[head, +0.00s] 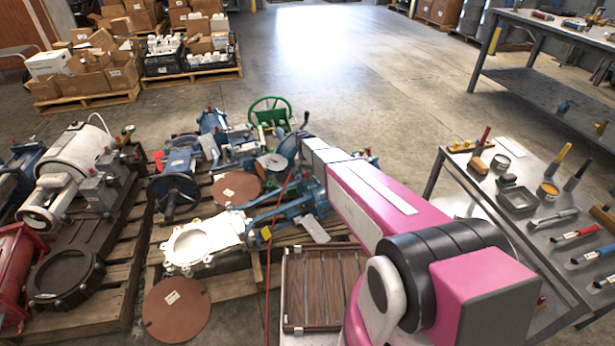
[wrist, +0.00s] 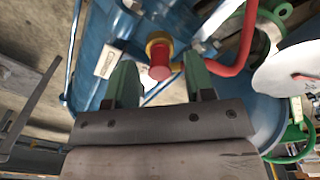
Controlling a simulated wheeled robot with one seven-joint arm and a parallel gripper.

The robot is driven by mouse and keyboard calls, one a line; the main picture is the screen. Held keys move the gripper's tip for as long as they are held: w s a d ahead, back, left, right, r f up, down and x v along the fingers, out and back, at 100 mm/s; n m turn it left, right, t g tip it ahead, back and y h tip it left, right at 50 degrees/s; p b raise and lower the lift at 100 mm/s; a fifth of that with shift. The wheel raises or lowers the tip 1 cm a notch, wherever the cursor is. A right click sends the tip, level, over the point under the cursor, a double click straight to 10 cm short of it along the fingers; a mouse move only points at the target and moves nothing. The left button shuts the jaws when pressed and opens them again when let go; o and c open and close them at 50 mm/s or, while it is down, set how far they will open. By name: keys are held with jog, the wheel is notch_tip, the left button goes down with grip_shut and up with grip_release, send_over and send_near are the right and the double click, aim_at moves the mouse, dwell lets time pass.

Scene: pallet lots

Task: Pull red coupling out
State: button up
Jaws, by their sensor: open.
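The red coupling (wrist: 160,66) shows in the wrist view, with a brass-coloured collar (wrist: 158,42) at its far end, set against blue machinery (wrist: 190,20). My gripper (wrist: 150,82) is open, and its two green fingers stand on either side of the coupling, apart from it. The left finger is near a white tag on the blue body. In the head view my arm covers the coupling and the gripper. Blue machine parts (head: 292,208) show beside the arm's far end.
A red hose (wrist: 238,60) curves close to the right finger. A white disc (wrist: 288,68) is at the right. In the head view, pallets with machine parts lie left, a tool table (head: 545,200) stands right, and the floor (head: 330,75) behind is clear.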

aim_at(307, 172)
jog(key=shift+f, duration=0.75)
jog(key=shift+c, duration=0.3)
grip_shut()
jog(key=shift+r, duration=0.2)
jog(key=shift+a+r, duration=0.15)
jog(key=shift+r, duration=2.65)
